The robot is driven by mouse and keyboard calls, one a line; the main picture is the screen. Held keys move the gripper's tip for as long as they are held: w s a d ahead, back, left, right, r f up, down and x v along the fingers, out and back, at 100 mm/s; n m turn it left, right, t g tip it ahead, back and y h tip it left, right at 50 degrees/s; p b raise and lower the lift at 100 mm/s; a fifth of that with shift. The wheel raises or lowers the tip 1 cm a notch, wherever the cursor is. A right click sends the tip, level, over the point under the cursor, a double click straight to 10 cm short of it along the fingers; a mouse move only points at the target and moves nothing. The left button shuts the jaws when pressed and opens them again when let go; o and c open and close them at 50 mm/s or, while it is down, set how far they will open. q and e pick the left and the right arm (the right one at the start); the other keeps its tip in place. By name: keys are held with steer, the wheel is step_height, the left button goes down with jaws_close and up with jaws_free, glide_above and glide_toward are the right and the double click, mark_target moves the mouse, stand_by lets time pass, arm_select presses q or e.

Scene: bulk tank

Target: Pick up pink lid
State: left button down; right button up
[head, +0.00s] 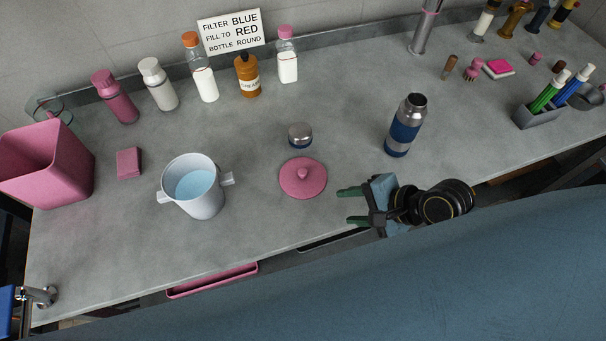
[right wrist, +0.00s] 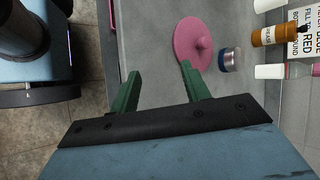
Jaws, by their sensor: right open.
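The pink lid (head: 303,179) is a round disc with a small knob on top, lying flat on the grey counter. In the right wrist view the pink lid (right wrist: 191,44) is ahead of the fingers. My right gripper (head: 345,205) has green fingers, open and empty, to the right of the lid and near the counter's front edge. In the right wrist view the right gripper (right wrist: 158,82) has its fingers spread, the right one close to the lid in the picture. My left gripper is not in view.
A silver and blue cap (head: 300,135) lies behind the lid. A white pot (head: 192,198) with blue liquid stands to its left, a blue bottle (head: 405,126) to its right. Bottles and a sign (head: 231,32) line the back.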

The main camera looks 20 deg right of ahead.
steer(key=w+r+m, duration=0.1)
steer(key=m, duration=0.2)
steer(key=w+d+r+m+t+y, duration=0.1)
steer(key=m, duration=0.3)
steer(key=w+d+r+m+y, duration=0.1)
steer(key=w+m, duration=0.1)
steer(key=m, duration=0.1)
steer(key=shift+d+t, duration=0.2)
steer(key=shift+t, duration=0.2)
steer(key=m, duration=0.2)
steer(key=b, duration=0.1)
glide_toward(304, 171)
steer(key=shift+w+a+f+m+t, duration=0.3)
steer(key=shift+w+a+f, duration=0.6)
steer(key=shift+w, duration=0.15)
steer(key=shift+s+b+x, duration=0.25)
steer(key=shift+b+x, duration=0.5)
steer(key=shift+x, duration=2)
steer(key=shift+a+f, duration=0.1)
steer(key=shift+a, duration=0.05)
jaws_close()
step_height(304, 171, up, 10)
steer(key=p, duration=0.4)
